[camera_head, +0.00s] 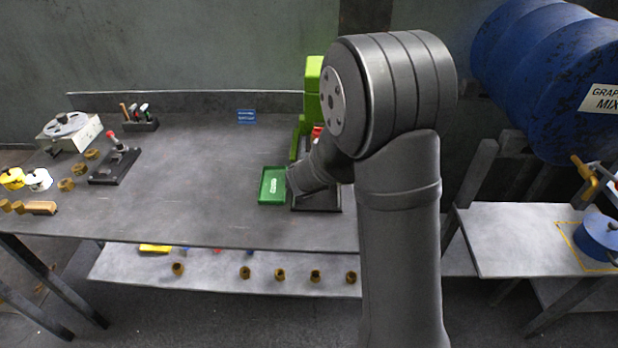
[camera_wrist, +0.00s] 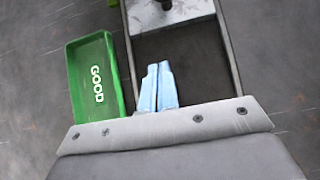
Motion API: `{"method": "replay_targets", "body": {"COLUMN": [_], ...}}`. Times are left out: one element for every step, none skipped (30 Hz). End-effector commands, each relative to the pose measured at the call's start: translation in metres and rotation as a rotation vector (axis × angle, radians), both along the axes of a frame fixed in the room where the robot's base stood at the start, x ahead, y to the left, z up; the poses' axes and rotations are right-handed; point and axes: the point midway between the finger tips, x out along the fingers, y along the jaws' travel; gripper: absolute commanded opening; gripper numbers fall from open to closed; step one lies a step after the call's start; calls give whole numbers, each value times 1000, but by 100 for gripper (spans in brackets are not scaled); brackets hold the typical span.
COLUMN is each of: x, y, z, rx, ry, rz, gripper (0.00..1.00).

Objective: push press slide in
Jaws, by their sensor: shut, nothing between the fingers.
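The green press (camera_head: 314,85) stands at the back of the bench, partly hidden behind my arm. Its dark base (camera_head: 322,205) extends toward the front. In the wrist view, a pale metal block (camera_wrist: 190,12), apparently the press slide, sits between two side rails (camera_wrist: 232,60) at the top of the picture. A dark upright part stands on it. My gripper (camera_wrist: 158,66) has light blue fingers held together and empty. They are over the dark bed (camera_wrist: 200,62) between the rails, with a visible gap to the block. In the head view my arm hides the fingers.
A green tray marked GOOD (camera_wrist: 92,75) lies just left of the rails; it also shows in the head view (camera_head: 264,199). A black fixture with a red knob (camera_head: 115,165) and several brass parts (camera_head: 66,184) are at the bench's left. The bench middle is clear.

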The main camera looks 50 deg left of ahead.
Motion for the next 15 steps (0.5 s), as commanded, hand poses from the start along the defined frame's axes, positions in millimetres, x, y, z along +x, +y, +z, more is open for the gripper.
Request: {"method": "replay_targets", "body": {"x": [-5,-8,-11,-14,-16,-20,-22,-24,-27,-29,-31,-34,-35,-37,-38], "y": [-5,-7,-11,-13,-16,-19,-22,-24,-27,-29,-31,-33,-35,-36,-38], "z": [7,11,16,20,23,28,31,34,39,41,44,47,49,51,53], "rx": [1,2,2,1,2,2,1,2,2,1,1,1,1,0,0], "ry": [0,0,0,0,0,0,-1,0,0,0,1,-1,1,0,0], "rz": [1,0,0,1,0,0,0,-1,0,1,0,1,0,1,0], "gripper": [0,0,0,0,0,0,0,0,0,0,0,0,0,0,0]}}
